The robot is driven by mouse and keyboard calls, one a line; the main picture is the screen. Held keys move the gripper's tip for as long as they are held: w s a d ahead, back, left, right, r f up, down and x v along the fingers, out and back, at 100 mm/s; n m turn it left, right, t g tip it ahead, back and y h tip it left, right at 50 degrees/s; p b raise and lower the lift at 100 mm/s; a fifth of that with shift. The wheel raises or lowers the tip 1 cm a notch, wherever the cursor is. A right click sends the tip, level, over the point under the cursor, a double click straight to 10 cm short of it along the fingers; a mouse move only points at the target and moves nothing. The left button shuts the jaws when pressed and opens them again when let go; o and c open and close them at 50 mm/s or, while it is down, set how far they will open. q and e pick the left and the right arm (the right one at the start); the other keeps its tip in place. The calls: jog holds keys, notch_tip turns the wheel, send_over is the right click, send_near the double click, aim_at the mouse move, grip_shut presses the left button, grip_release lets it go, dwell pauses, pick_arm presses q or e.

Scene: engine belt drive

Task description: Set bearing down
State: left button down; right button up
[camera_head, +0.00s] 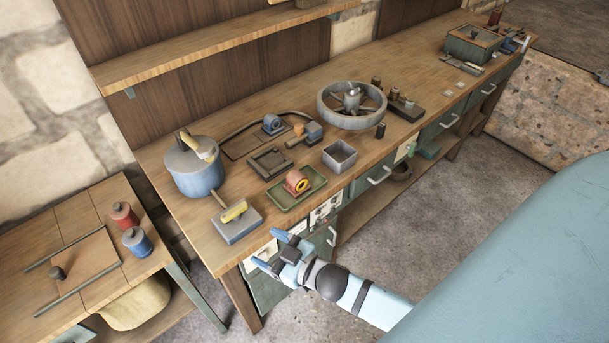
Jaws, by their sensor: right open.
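An orange-red bearing block with a yellow ring (297,182) sits in a shallow green tray (283,204) near the front of the workbench. My left gripper is out of view.
A grey open box (339,156) and a large spoked wheel (351,104) are to the right. A lower table (100,195) with red and blue cans stands at left.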

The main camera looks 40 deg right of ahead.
jog(key=s+d+f+m+g+h, duration=0.1)
jog(key=s+f+m+g+h, duration=0.2)
jog(key=s+f+g, duration=0.2)
jog(key=s+f, duration=0.3)
jog(key=s, duration=0.2)
jog(key=shift+s+d+f+h, duration=0.3)
jog(key=shift+d+f, duration=0.1)
notch_tip(320, 180, up, 2)
jog(key=shift+d+r+p, duration=0.15)
jog(key=shift+p, duration=1.1)
